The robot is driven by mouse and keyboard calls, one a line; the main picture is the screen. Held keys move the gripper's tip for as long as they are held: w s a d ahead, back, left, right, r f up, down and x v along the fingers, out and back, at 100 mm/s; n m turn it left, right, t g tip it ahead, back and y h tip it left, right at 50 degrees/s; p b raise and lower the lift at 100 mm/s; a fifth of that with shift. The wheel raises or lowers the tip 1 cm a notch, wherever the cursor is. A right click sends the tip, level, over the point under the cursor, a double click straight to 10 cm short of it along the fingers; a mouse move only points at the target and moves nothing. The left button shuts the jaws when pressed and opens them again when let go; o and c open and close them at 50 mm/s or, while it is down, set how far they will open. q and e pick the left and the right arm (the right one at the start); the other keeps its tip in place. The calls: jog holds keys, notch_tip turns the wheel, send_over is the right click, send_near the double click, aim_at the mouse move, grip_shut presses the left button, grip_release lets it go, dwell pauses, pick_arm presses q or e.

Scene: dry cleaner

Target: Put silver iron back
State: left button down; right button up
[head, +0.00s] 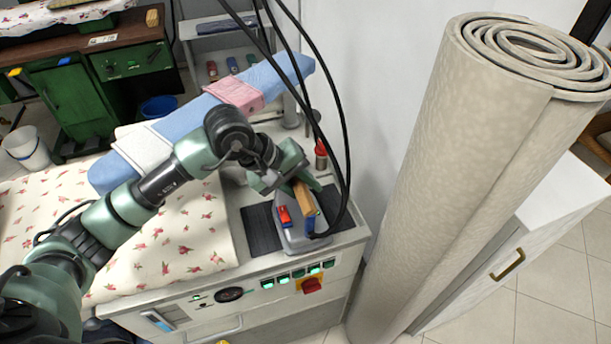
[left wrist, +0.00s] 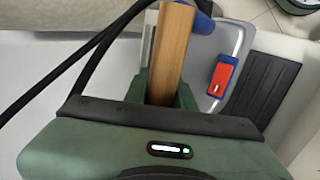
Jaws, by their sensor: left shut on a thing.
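The silver iron (head: 296,236) has a wooden handle (head: 304,198) and a red and blue switch. My left gripper (head: 296,180) is shut on the handle. In the left wrist view the fingers lie on both sides of the handle (left wrist: 173,45), and the silver body (left wrist: 204,55) shows beyond. The iron is over the dark ribbed pad (head: 259,229) at the right end of the ironing station. The pad also shows in the left wrist view (left wrist: 265,92). I cannot tell whether the iron touches it. My right gripper is not in view.
Black hoses hang close around the iron. A floral cloth (head: 180,235) covers the station's left part, with a blue padded board (head: 190,118) behind. A small red-topped bottle (head: 321,153) stands behind the iron. A tall rolled carpet (head: 460,170) stands at the right.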

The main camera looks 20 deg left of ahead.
pick_arm(q)
jog(key=shift+w+f, duration=0.15)
jog(key=shift+f, duration=0.2)
jog(key=c, duration=1.6)
grip_release()
jog(key=shift+f, duration=0.45)
jog(key=o, duration=0.4)
jog(key=shift+s+r, duration=0.1)
jog(key=shift+s, duration=0.1)
jog(key=shift+o, duration=0.2)
jog(key=shift+s, duration=0.1)
jog(key=shift+r, duration=0.1)
jog(key=b+v, duration=0.2)
jog(key=v, duration=0.9)
jog(key=shift+s+a+r, duration=0.1)
jog(key=shift+a+r, duration=0.1)
jog(key=shift+r, duration=0.25)
